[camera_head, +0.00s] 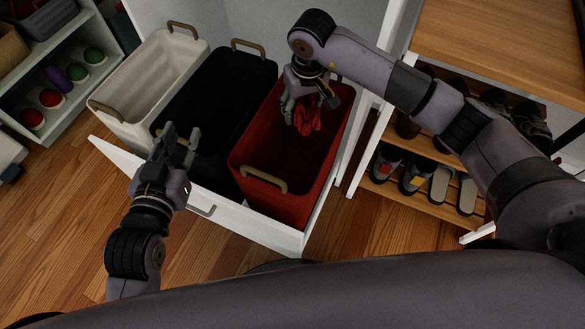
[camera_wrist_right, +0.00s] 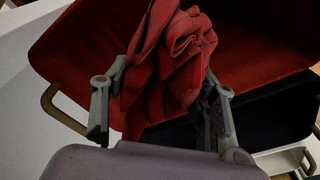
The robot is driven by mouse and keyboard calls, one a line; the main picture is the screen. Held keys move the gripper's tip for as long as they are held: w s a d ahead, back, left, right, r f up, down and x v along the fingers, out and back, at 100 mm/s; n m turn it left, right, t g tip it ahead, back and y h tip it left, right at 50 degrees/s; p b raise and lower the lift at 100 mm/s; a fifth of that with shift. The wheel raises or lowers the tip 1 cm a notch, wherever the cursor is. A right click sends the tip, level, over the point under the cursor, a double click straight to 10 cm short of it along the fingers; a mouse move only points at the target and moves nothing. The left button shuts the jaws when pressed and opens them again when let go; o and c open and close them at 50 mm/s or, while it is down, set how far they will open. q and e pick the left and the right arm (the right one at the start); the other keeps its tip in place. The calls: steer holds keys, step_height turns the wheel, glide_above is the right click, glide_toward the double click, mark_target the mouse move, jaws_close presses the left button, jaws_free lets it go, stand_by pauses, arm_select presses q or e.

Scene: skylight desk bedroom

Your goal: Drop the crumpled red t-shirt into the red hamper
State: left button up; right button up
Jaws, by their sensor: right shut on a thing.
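The crumpled red t-shirt (camera_head: 307,117) hangs from my right gripper (camera_head: 304,105) over the far part of the red hamper (camera_head: 262,155). In the right wrist view the red t-shirt (camera_wrist_right: 172,55) is bunched between the two fingers of my right gripper (camera_wrist_right: 160,105), with the red hamper (camera_wrist_right: 85,50) behind it. Whether the cloth touches the hamper's inside, I cannot tell. My left gripper (camera_head: 176,150) is empty, its fingers apart, above the front of the black hamper.
A white hamper (camera_head: 150,75) and a black hamper (camera_head: 215,90) stand left of the red one, all in a white pull-out drawer (camera_head: 240,225). A shoe rack (camera_head: 405,190) stands close on the right. Shelves with coloured balls (camera_head: 50,97) are at the left.

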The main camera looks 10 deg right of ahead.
steer(key=o, duration=1.3)
steer(key=r, duration=0.4)
steer(key=s+r, duration=0.1)
steer(key=r, duration=0.7)
steer(key=shift+s+d, duration=0.15)
steer(key=shift+s, duration=0.1)
